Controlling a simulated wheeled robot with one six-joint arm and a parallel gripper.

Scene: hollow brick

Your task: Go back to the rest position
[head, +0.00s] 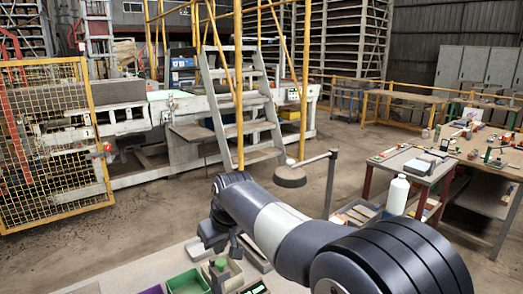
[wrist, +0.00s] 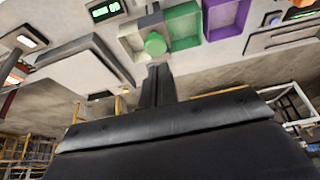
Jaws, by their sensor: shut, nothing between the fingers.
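My gripper (head: 213,243) is at the end of my arm, above the far edge of the light worktop at the bottom of the head view. In the wrist view its two dark fingers (wrist: 157,82) are together with nothing between them. The fingertips appear close to a green round object (wrist: 155,44) at a beige bin (wrist: 132,42); I cannot tell whether they touch. The same green object (head: 220,264) shows below my gripper in the head view. My arm hides part of the worktop.
A green bin (head: 188,283) and a purple bin (head: 152,290) lie beside the beige one. A small lit display (wrist: 105,11) is near them. A side table (head: 405,165) with a white bottle (head: 397,196) stands to the right. Yellow-railed steps (head: 245,110) stand beyond open floor.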

